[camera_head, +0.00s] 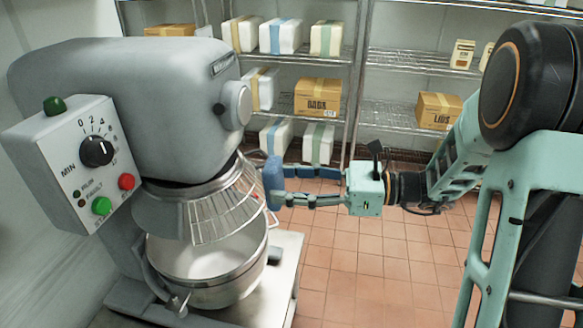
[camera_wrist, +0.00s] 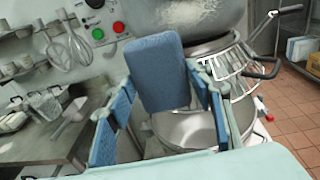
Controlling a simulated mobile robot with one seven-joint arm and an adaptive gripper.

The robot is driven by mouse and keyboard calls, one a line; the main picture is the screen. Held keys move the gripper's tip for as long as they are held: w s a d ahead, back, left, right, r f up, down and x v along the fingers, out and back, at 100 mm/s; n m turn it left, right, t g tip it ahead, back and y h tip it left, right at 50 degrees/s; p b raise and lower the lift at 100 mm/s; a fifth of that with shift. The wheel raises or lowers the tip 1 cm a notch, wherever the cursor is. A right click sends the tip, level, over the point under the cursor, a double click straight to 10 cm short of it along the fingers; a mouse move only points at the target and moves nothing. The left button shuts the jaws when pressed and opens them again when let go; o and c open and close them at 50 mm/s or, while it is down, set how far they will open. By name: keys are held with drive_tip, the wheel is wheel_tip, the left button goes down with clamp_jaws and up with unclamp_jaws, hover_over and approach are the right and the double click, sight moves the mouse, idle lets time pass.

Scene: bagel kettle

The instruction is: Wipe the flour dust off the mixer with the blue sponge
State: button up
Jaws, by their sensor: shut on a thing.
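The grey mixer (camera_head: 150,95) stands at the left in the head view, with a wire bowl guard (camera_head: 215,208) and a steel bowl (camera_head: 205,272) below its head. In the wrist view the mixer (camera_wrist: 205,20) shows at the top, with a pale, speckled dusty patch on its grey surface. My gripper (camera_head: 277,185) is shut on the blue sponge (camera_head: 273,183), beside the guard's right side. The sponge (camera_wrist: 157,72) stands upright between the two fingers in the wrist view and hides part of the mixer and bowl. I cannot tell whether it touches the guard.
Wire shelves (camera_head: 405,115) with boxes and wrapped packs stand at the back. The tiled floor (camera_head: 375,265) is clear at the right. In the wrist view, whisks (camera_wrist: 70,45) hang at the left above a steel table (camera_wrist: 50,140).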

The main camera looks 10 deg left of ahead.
drive_tip(key=shift+w+d+r+m+t+y, duration=0.1)
drive_tip(key=shift+w+r+m+t+y, duration=0.15)
drive_tip(key=shift+r, duration=0.4)
drive_tip(key=shift+w+r+m+t+y, duration=0.15)
drive_tip(key=shift+w+r, duration=0.2)
drive_tip(key=shift+r, duration=0.35)
drive_tip(key=a, duration=0.7)
drive_tip(key=shift+w+b, duration=0.3)
drive_tip(key=shift+w+a, duration=0.1)
drive_tip(key=shift+a, duration=0.75)
drive_tip(key=shift+w+d+p, duration=0.15)
drive_tip(key=shift+w+p, duration=0.4)
drive_tip(key=shift+w, duration=2.05)
drive_tip(key=shift+w+d+p, duration=0.2)
drive_tip(key=shift+w+p, duration=0.1)
drive_tip(key=shift+w, duration=1.4)
drive_tip(key=shift+s+a, duration=0.2)
drive_tip(key=shift+s, duration=1.95)
drive_tip(key=shift+s+a, duration=0.2)
drive_tip(key=shift+s, duration=1.95)
drive_tip(key=shift+w+d+p, duration=0.2)
drive_tip(key=shift+w+p, duration=0.2)
drive_tip(key=shift+w, duration=1.95)
